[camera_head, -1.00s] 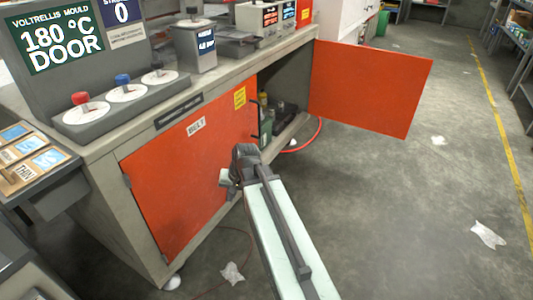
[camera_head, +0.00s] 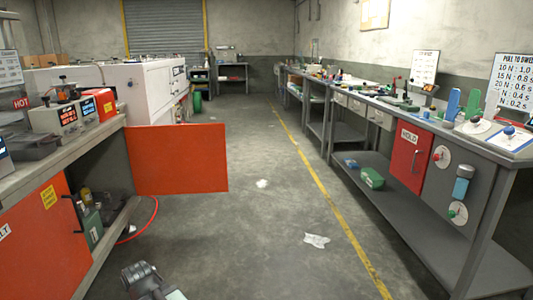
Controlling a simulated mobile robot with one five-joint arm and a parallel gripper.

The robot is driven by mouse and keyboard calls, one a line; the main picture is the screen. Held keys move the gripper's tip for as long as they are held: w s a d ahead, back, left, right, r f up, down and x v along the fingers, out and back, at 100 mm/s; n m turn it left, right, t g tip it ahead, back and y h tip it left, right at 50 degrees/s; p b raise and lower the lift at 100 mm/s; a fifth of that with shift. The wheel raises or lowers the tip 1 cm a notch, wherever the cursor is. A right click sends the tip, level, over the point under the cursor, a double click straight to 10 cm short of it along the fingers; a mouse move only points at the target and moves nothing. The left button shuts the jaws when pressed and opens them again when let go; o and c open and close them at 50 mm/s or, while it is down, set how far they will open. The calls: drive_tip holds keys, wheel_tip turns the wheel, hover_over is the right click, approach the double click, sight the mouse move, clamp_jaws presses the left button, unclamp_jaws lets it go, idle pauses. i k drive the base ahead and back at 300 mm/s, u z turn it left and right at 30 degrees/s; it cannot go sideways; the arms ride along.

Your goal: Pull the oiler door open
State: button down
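An orange cabinet door (camera_head: 180,158) stands swung wide open from the bench at left. No label on it is readable, so I cannot tell for sure that it is the oiler door. The cabinet opening beside it shows a green can (camera_head: 92,228) and bottles inside. A second orange door (camera_head: 45,245) to its left is shut, with a yellow notice, a dark handle and a white label cut off by the picture edge. My gripper (camera_head: 138,274) is low in the picture over the floor, apart from both doors. Its fingers are not clear enough to tell open from shut.
A red hose (camera_head: 148,222) lies on the floor by the cabinet. Scraps (camera_head: 316,241) lie on the grey floor. The right bench (camera_head: 385,205) has a red door (camera_head: 409,158) marked HOLD.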

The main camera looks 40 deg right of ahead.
sight(175, 159)
drive_tip(key=u, duration=0.7)
drive_tip(key=k, duration=0.25)
drive_tip(key=z, duration=1.5)
drive_tip(key=i, duration=1.35)
drive_tip(key=u, duration=0.45)
drive_tip(key=i, duration=1.05)
drive_tip(key=u, duration=0.75)
drive_tip(key=k, duration=0.7)
drive_tip(key=u, duration=0.2)
drive_tip(key=i, duration=0.7)
drive_tip(key=z, duration=0.05)
